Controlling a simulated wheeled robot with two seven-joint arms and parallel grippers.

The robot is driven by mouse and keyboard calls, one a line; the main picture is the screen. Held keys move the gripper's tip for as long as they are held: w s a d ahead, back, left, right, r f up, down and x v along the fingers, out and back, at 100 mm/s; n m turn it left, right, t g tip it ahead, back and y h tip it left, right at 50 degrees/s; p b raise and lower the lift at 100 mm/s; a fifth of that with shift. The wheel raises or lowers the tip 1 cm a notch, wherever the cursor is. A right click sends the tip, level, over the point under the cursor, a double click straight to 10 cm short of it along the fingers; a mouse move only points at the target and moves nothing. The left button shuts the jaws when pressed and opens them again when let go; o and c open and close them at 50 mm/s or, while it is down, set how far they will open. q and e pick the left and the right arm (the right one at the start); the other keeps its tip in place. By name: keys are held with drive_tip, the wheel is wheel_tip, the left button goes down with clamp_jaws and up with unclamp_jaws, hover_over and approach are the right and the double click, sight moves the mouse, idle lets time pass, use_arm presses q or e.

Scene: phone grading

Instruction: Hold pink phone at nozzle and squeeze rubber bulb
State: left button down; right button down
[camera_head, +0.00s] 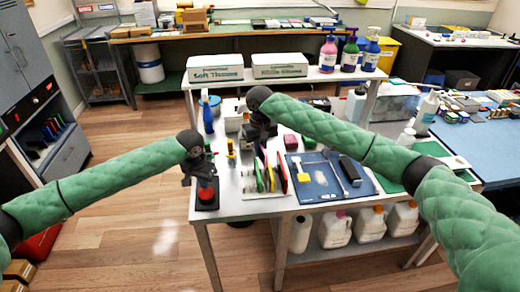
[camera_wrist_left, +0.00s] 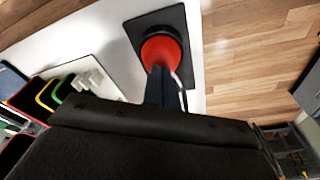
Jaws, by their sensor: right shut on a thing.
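The red rubber bulb (camera_head: 206,192) sits on a square black base at the table's front left corner; in the left wrist view the bulb (camera_wrist_left: 163,48) is just beyond the fingertips. My left gripper (camera_head: 201,178) is directly over the bulb, its dark fingers (camera_wrist_left: 165,85) close together; touching or just apart I cannot tell. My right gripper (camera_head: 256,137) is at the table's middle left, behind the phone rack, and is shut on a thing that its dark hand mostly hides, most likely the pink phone. The nozzle is not clearly visible there.
A white rack (camera_head: 262,193) holds several coloured phones upright, right of the bulb. A blue mat (camera_head: 318,190) with a yellow block and tools lies further right. Two white tissue boxes (camera_head: 280,66) and pump bottles (camera_head: 328,54) stand on the shelf behind. Floor left of the table is clear.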

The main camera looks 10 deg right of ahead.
use_arm(q)
drive_tip(key=shift+r, duration=1.15)
drive_tip(key=shift+r, duration=2.9)
drive_tip(key=shift+r, duration=0.15)
wheel_tip(320, 180, up, 12)
drive_tip(key=s, duration=0.1)
drive_tip(key=shift+s+a+f, duration=0.2)
drive_tip(key=shift+s+a, duration=0.05)
drive_tip(key=shift+a, duration=0.2)
